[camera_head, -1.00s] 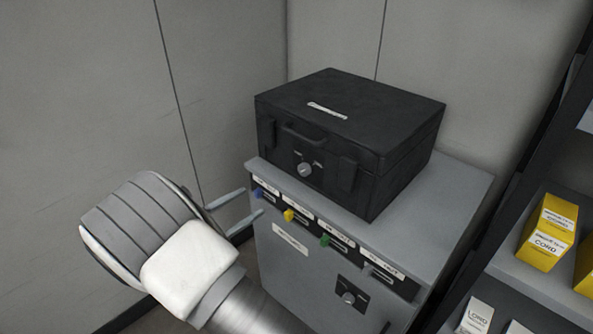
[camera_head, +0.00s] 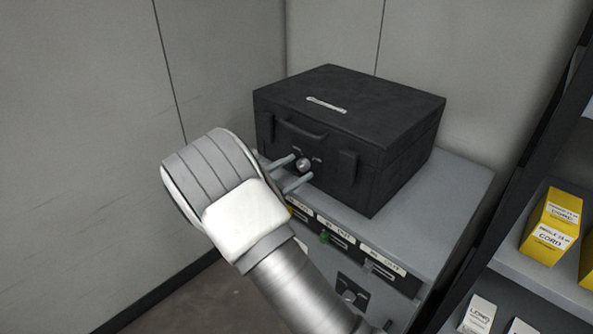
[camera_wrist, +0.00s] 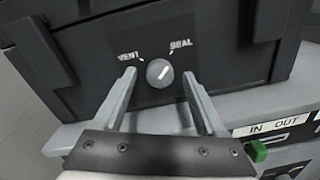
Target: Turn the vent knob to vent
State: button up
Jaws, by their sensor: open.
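The vent knob (camera_head: 304,165) is a small round silver knob on the front of a black case (camera_head: 345,125). In the wrist view the knob (camera_wrist: 159,73) sits between the labels VENT (camera_wrist: 129,57) at left and SEAL (camera_wrist: 181,44) at right. A light pointer mark on the knob slants up to the right, toward SEAL. My gripper (camera_head: 290,173) is open, with one finger on each side of the knob. In the wrist view the fingers (camera_wrist: 159,80) show visible gaps to the knob, and it is not gripped.
The case stands on a grey cabinet (camera_head: 450,205) with labelled slots and coloured tabs, including a green one (camera_wrist: 257,151). Another knob (camera_head: 349,296) is lower on the cabinet front. A shelf with yellow boxes (camera_head: 551,229) stands at right. Walls close off the back and left.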

jog(key=shift+w+d, duration=0.25)
grip_shut()
dwell(0.3)
